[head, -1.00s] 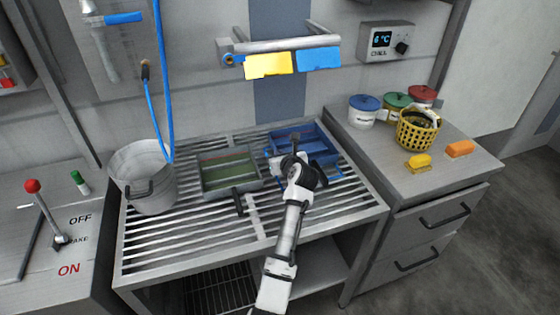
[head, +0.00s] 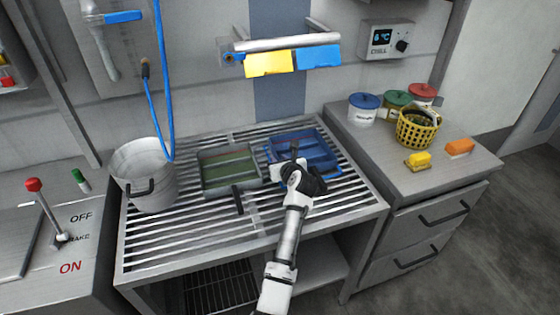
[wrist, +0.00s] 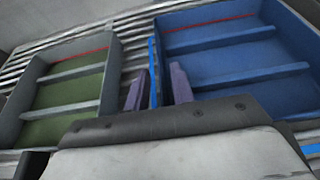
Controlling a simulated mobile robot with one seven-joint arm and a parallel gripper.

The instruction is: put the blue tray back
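The blue tray (head: 318,140) lies on the slatted rack, right of the grey tray with a green floor (head: 228,170). In the wrist view the blue tray (wrist: 235,65) fills the upper right, with a divider inside. My gripper (head: 271,168) is low at the blue tray's near left side, beside the gap between the trays. In the wrist view its two purple fingers (wrist: 158,88) stand apart, with a thin blue strip between them, probably the tray's side handle. A gap shows beside the strip, so I see no firm grip. The fingertips are partly hidden in the head view.
A metal bucket (head: 145,175) stands left on the rack (head: 190,250). A rail with yellow and blue tags (head: 318,58) hangs behind. The right counter holds lidded tubs, a yellow basket (head: 417,130) and sponges. The front of the rack is mostly clear.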

